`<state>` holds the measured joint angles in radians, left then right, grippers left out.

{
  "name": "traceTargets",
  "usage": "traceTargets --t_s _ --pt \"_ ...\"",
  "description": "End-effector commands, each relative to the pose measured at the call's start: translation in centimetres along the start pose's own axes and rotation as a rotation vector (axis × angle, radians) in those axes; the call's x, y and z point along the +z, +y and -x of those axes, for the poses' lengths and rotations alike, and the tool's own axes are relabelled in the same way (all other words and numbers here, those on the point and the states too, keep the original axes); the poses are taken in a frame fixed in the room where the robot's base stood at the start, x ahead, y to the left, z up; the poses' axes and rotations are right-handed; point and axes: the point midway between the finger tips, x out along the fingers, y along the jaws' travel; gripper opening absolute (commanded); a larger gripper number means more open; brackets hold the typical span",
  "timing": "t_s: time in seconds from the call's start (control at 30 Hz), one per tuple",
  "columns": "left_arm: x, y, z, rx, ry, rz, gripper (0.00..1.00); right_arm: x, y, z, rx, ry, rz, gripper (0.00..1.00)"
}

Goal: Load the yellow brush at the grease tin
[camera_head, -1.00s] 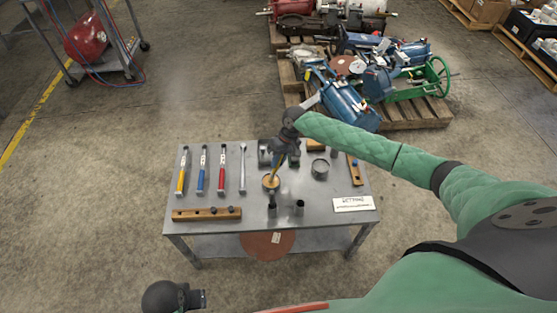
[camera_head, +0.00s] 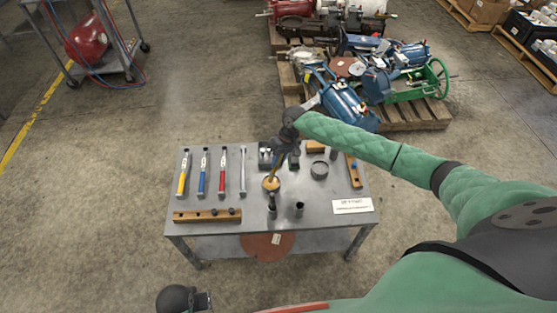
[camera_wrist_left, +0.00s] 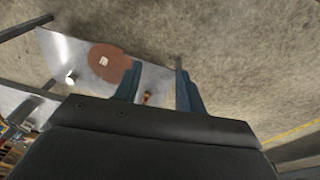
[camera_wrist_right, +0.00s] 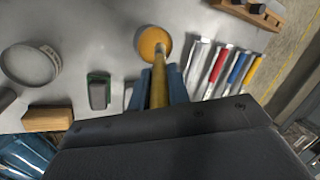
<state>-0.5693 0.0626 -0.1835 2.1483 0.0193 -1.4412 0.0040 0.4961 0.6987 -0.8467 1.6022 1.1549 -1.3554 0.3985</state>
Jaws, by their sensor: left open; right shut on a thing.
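My right gripper (camera_head: 283,158) is shut on the yellow brush (camera_wrist_right: 159,88), seen in the right wrist view as a yellow handle between the fingers. The brush points down at the grease tin (camera_wrist_right: 153,43), a small round tin with an orange top surface. The tin also shows in the head view (camera_head: 271,184), on the grey table below the gripper. The brush's lower end overlaps the tin's near rim in the right wrist view; how deep it reaches cannot be told. My left gripper (camera_wrist_left: 158,88) is open and empty, off the table's front side.
On the metal table (camera_head: 220,226), several coloured-handled tools (camera_head: 202,172) lie at left, above a wooden rail (camera_head: 207,215). A round grey dish (camera_head: 319,169), two dark cups (camera_head: 299,209) and a white sign (camera_head: 353,205) stand at right. Loaded pallets (camera_head: 410,113) stand behind.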

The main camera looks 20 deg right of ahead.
Motion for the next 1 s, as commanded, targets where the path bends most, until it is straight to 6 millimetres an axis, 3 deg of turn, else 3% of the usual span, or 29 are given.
traceTargets --t_s 1.0 --pt "1.2 -0.7 -6.3 -0.009 -0.007 0.000 0.41 0.0 -0.6 1.6 0.000 0.000 0.000 0.00"
